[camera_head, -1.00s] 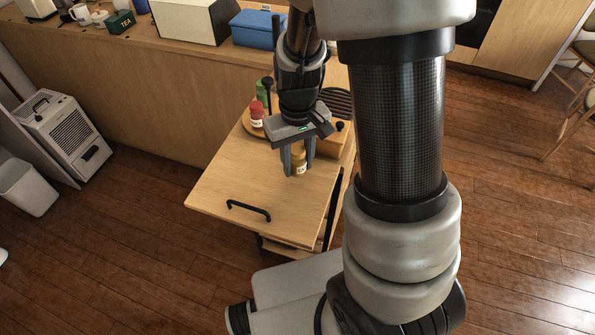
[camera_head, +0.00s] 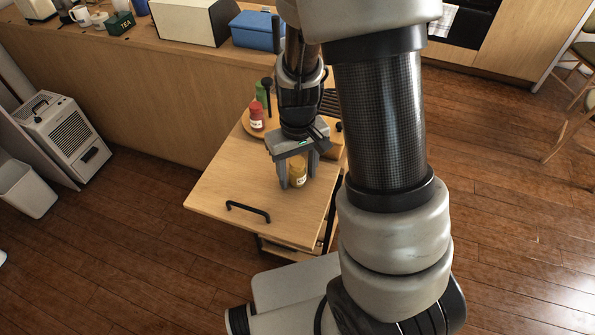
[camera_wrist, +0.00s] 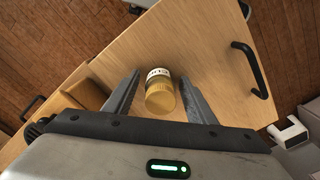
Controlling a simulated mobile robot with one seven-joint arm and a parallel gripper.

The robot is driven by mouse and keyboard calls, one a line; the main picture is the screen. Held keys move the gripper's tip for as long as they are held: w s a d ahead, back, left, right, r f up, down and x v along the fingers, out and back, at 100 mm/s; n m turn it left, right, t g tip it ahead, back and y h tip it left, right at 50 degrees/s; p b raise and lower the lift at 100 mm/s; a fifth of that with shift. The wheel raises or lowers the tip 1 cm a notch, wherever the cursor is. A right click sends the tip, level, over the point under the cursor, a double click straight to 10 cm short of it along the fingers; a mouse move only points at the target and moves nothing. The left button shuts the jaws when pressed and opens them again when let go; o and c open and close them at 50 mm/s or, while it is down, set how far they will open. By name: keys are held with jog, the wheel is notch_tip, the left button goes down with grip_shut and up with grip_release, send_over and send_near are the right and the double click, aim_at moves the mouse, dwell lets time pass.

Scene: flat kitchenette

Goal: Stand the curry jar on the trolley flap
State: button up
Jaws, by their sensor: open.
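The curry jar (camera_head: 298,176) is small and yellow-brown with a white label. It stands on the trolley flap (camera_head: 235,190), a light wooden board with a black handle. In the wrist view the jar (camera_wrist: 160,92) sits between the two fingers, with a gap on each side. My gripper (camera_head: 293,184) is open, pointing down around the jar; it also shows in the wrist view (camera_wrist: 162,90). The jar's underside and its contact with the flap are hidden.
A round wooden tray (camera_head: 248,128) behind the jar holds a red-capped jar (camera_head: 256,116) and a green bottle (camera_head: 262,93). A wooden block (camera_head: 335,146) lies right of it. The flap's front left is clear. The black handle (camera_head: 248,211) rises near the front edge.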

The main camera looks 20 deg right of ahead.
notch_tip(320, 180, up, 12)
jog(key=shift+r+p, duration=0.1)
jog(key=shift+p, duration=0.7)
jog(key=s+r+m+t, duration=0.1)
jog(key=s+r+t, duration=0.1)
jog(key=s+r, duration=0.4)
jog(key=s+r+t, duration=0.3)
jog(key=s+r, duration=0.2)
jog(key=r, duration=0.5)
jog(key=shift+s+m+t, duration=0.3)
jog(key=shift+s+m, duration=0.05)
jog(key=shift+m, duration=0.05)
jog(key=shift+d, duration=0.1)
